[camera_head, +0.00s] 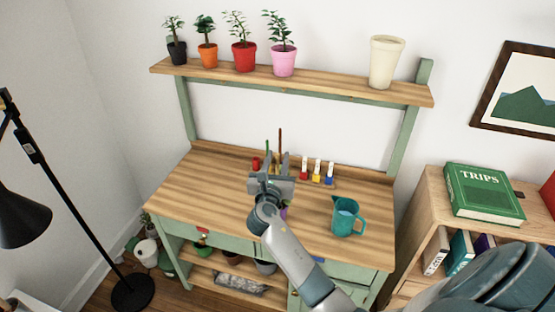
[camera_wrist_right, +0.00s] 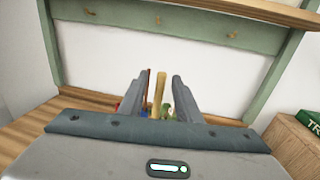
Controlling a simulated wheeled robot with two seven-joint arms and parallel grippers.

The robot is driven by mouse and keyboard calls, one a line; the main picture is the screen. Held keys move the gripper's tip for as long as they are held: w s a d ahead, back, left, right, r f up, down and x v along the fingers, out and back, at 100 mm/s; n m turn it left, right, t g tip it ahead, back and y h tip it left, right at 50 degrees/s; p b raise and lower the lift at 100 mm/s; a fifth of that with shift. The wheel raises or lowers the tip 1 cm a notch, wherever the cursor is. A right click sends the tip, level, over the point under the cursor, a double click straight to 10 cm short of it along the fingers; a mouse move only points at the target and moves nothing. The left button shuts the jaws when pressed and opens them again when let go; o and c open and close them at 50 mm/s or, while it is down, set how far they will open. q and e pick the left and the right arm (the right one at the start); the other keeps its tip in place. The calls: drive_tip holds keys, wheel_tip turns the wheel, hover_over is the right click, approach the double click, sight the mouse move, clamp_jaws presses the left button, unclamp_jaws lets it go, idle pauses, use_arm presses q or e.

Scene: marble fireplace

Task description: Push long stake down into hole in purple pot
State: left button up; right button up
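My right gripper (camera_head: 271,165) is over the middle of the wooden workbench. Its fingers, seen in the right wrist view (camera_wrist_right: 158,95), are apart. A thick tan stake (camera_wrist_right: 160,94) shows between them with gaps on both sides, and a thinner brown stake (camera_wrist_right: 147,88) shows near the left finger. In the head view a brown stake (camera_head: 280,138) and a green stake (camera_head: 268,147) rise behind the gripper. A small purple patch (camera_head: 284,211), perhaps the purple pot, shows beside my wrist; the rest and any hole are hidden. My left gripper is out of view.
Small bottles (camera_head: 316,173) with coloured bases stand right of the gripper. A teal pitcher (camera_head: 347,217) stands at the bench's front right. Potted plants and a cream pot (camera_head: 386,62) line the upper shelf (camera_head: 330,88). The bench top (camera_head: 190,195) is clear at left.

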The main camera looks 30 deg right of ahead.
drive_tip(key=b+v, duration=0.5)
drive_tip(key=v, duration=1.2)
drive_tip(key=shift+a, duration=0.2)
drive_tip(key=shift+s, duration=0.1)
idle(0.6)
